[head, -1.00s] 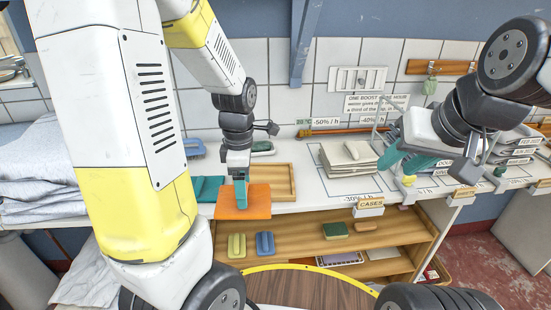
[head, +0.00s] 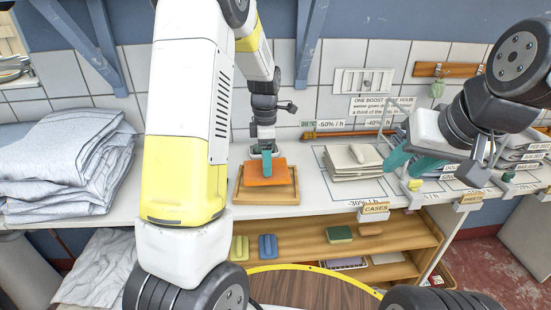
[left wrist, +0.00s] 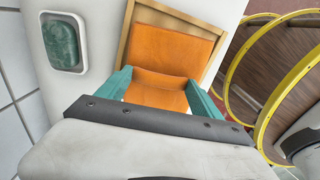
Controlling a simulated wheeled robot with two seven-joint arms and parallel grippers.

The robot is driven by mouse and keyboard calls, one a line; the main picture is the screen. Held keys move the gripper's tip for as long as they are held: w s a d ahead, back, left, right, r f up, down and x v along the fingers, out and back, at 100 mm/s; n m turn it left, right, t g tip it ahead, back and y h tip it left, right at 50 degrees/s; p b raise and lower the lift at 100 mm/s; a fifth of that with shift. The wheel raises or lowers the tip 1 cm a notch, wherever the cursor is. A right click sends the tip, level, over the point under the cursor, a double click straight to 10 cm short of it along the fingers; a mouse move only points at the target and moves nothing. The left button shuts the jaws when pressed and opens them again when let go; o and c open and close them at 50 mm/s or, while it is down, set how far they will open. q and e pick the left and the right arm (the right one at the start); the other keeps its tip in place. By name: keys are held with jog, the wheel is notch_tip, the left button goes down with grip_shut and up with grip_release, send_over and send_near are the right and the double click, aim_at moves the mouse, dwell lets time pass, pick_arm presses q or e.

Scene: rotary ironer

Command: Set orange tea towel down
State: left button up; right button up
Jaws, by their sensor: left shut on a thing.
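The orange tea towel (head: 266,173) is a folded flat cloth, over the wooden tray (head: 268,200) on the white counter. My left gripper (head: 267,160) is shut on the towel, pointing down. In the left wrist view the towel (left wrist: 172,52) lies between the teal fingers (left wrist: 158,92), with the tray's rim (left wrist: 180,13) beyond it. I cannot tell whether the towel touches the tray floor. My right gripper (head: 411,162) is open and empty, above the counter on the right.
A stack of pale cloths (head: 352,162) sits right of the tray. Folded grey linen (head: 65,165) is at far left. A green block lies in a white dish (left wrist: 62,43) beside the tray. A shelf (head: 310,238) below holds several small blocks. My left arm hides part of the counter.

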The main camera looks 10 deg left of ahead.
pick_arm(q)
jog(key=shift+w+f, duration=0.1)
jog(key=shift+f, duration=1.7)
jog(key=shift+f, duration=0.1)
jog(key=o, duration=1.3)
jog(key=shift+o, duration=0.2)
notch_tip(320, 180, up, 12)
jog(key=s+d+r+m+t+h, duration=0.1)
jog(key=s+r+m+t, duration=0.2)
jog(key=s+m, duration=0.8)
jog(key=s+d+r+m+t+h, duration=0.1)
jog(key=s+r+m+t, duration=0.2)
jog(key=s+r+m, duration=0.4)
jog(key=s+m, duration=0.3)
jog(key=s, duration=0.3)
jog(key=shift+s+r+m, duration=0.15)
jog(key=shift+r+m, duration=0.15)
jog(key=shift+m, duration=0.1)
